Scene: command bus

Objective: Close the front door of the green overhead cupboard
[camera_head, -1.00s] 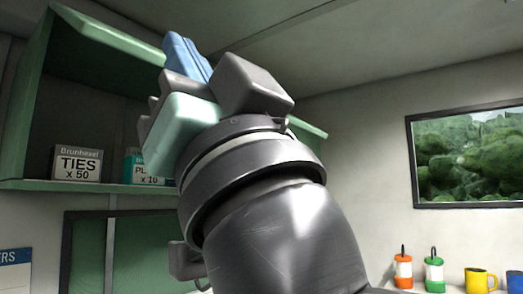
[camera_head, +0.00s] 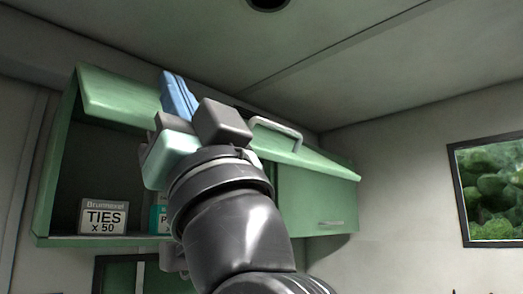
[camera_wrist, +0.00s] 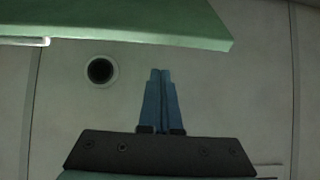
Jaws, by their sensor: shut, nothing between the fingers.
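The green overhead cupboard (camera_head: 52,190) hangs on the wall in the head view, its left bay open. Its front door (camera_head: 118,98) is swung up at the top, with a grey bar handle (camera_head: 277,125) near its right end. My gripper (camera_head: 178,93) has blue fingers, pressed together and empty, pointing up in front of the door. My wrist and arm hide part of the door and the bay. In the wrist view the shut fingers (camera_wrist: 160,78) point towards a green panel edge (camera_wrist: 130,25), apparently the door, with a gap in the picture.
A white TIES box (camera_head: 103,216) and a partly hidden teal-and-white box (camera_head: 159,218) stand in the open bay. A dark round ceiling fitting (camera_wrist: 101,70) and a framed window (camera_head: 492,190) also show.

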